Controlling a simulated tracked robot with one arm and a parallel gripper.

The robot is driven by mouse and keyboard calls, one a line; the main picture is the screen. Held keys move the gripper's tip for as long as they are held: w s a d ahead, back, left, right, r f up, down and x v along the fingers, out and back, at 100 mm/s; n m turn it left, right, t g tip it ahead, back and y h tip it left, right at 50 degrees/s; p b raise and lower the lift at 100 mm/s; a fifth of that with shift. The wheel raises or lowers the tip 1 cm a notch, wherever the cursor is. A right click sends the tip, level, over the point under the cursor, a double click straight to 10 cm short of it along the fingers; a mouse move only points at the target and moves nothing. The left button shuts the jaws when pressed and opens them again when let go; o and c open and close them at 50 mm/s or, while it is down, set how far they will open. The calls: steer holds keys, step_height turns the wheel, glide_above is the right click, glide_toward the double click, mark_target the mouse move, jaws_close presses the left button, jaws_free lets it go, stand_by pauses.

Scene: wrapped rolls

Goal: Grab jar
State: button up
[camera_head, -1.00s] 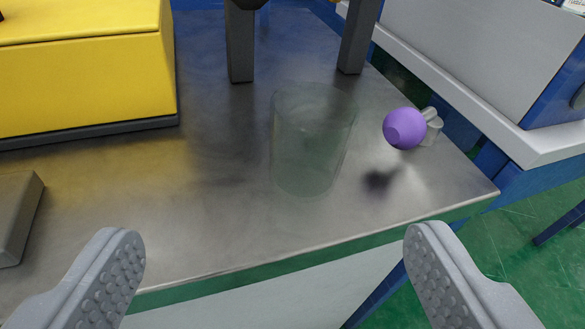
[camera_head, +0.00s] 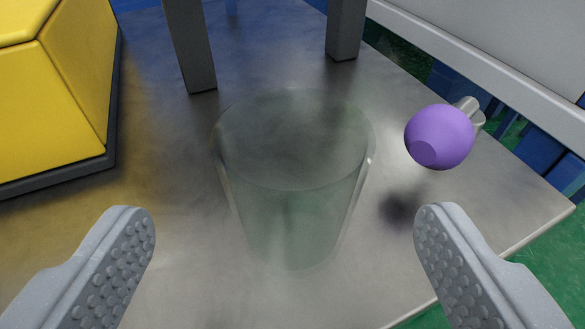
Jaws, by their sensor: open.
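A clear, see-through jar (camera_head: 292,200) stands upright on the metal table, its wide round rim toward the camera. It looks empty. My gripper (camera_head: 285,225) is open, with one grey studded finger at the lower left and one at the lower right. The jar shows between and beyond the fingers, and neither finger appears to touch it.
A purple ball-shaped knob (camera_head: 439,137) on a grey fitting is right of the jar. Dark grey posts (camera_head: 190,45) stand behind it. A yellow box (camera_head: 55,95) is at the left. The table (camera_head: 160,190) ends at the right, above a green floor.

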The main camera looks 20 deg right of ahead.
mark_target(294, 207)
steer(key=shift+x, duration=2.15)
steer(key=shift+d, duration=0.15)
steer(key=c, duration=1.1)
steer(key=shift+r, duration=0.1)
